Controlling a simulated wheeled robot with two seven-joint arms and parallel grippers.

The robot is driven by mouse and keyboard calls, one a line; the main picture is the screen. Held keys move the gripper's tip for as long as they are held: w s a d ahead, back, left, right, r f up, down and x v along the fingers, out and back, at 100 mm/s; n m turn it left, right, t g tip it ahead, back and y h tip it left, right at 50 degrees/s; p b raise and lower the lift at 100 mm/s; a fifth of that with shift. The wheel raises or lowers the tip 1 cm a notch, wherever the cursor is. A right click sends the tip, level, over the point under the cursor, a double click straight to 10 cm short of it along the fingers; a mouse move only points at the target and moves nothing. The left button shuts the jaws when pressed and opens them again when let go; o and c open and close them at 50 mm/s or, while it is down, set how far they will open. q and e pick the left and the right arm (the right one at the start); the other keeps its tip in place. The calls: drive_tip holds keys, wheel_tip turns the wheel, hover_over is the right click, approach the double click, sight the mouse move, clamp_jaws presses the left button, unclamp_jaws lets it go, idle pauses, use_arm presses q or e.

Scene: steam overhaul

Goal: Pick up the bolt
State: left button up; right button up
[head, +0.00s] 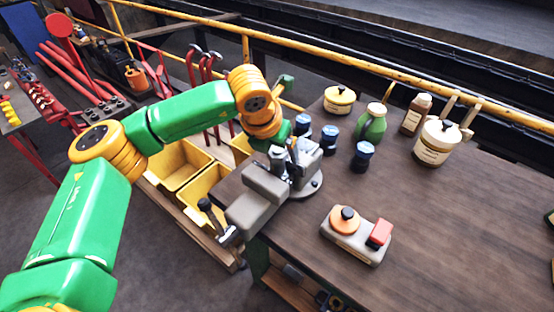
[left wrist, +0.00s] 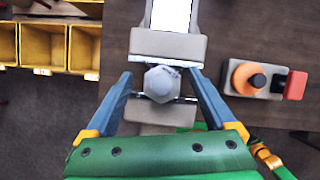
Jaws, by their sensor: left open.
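The bolt (left wrist: 160,82) shows its grey hexagonal head between the two jaws of a grey bench vise (left wrist: 168,45) in the left wrist view. My left gripper (left wrist: 160,76) is open, with one blue finger on each side of the bolt head and a gap on both sides. In the head view the vise (head: 256,188) is clamped at the left edge of the workbench, and my left gripper (head: 293,152) is over it. The bolt is hard to make out there behind the gripper.
A control box (head: 354,235) with orange and red buttons sits on the workbench (head: 440,220) right of the vise. Blue-capped jars (head: 363,155), a green bottle (head: 372,124) and tins stand behind. Yellow bins (head: 180,163) are at left. The bench's front right is clear.

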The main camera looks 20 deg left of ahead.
use_arm(q)
drive_tip(key=shift+w+f, duration=0.15)
drive_tip(key=shift+w, duration=0.05)
drive_tip(key=c, duration=0.3)
drive_tip(key=shift+s+d+r, duration=0.2)
drive_tip(key=shift+s, duration=0.05)
drive_tip(key=c, duration=0.7)
clamp_jaws()
use_arm(e)
drive_tip(key=shift+w, duration=0.25)
use_arm(q)
drive_tip(key=shift+w+a, duration=0.1)
wheel_tip(320, 180, up, 10)
drive_tip(key=p, duration=0.6)
drive_tip(key=shift+r, duration=0.1)
use_arm(e)
wheel_tip(320, 180, up, 6)
drive_tip(key=shift+d, duration=0.15)
